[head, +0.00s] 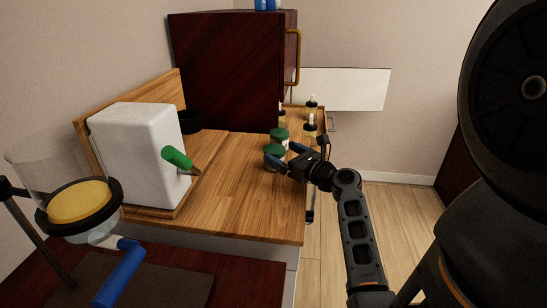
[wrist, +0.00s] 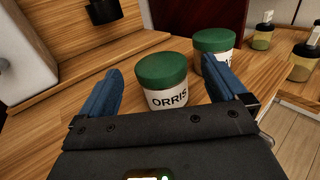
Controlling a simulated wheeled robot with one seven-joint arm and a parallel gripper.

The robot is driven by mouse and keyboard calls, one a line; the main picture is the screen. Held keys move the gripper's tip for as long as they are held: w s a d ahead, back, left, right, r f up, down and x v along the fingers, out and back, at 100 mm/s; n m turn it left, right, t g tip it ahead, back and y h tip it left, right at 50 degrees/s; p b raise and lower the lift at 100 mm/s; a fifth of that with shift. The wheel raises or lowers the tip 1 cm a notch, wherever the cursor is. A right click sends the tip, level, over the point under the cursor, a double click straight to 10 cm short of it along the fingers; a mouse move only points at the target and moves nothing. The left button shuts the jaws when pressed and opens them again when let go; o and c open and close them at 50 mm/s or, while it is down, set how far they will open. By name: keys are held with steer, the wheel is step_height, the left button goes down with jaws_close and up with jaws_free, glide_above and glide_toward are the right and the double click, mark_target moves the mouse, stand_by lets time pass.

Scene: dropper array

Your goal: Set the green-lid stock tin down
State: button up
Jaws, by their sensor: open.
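A tin with a green lid and a white label reading ORRIS (wrist: 163,85) stands upright on the wooden counter, and it also shows in the head view (head: 274,152). My gripper (head: 283,157) is open around it. In the wrist view its two blue fingers (wrist: 163,70) are on either side of the tin, with visible gaps. The tin's base is partly hidden by my gripper. A second green-lid tin (wrist: 214,42) stands just behind and to the right; it shows in the head view (head: 279,134) too, and its label is partly hidden by the right finger.
Small dropper bottles (head: 311,127) stand at the counter's right end. A white box with a green tap (head: 140,155) and a dark cup (head: 190,121) are on the left. A dark red cabinet (head: 228,70) rises behind. The counter's front middle (head: 245,205) is clear.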

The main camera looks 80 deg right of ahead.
mark_target(278, 150)
steer(key=shift+x, duration=1.45)
steer(key=shift+c, duration=0.2)
steer(key=c, duration=1.3)
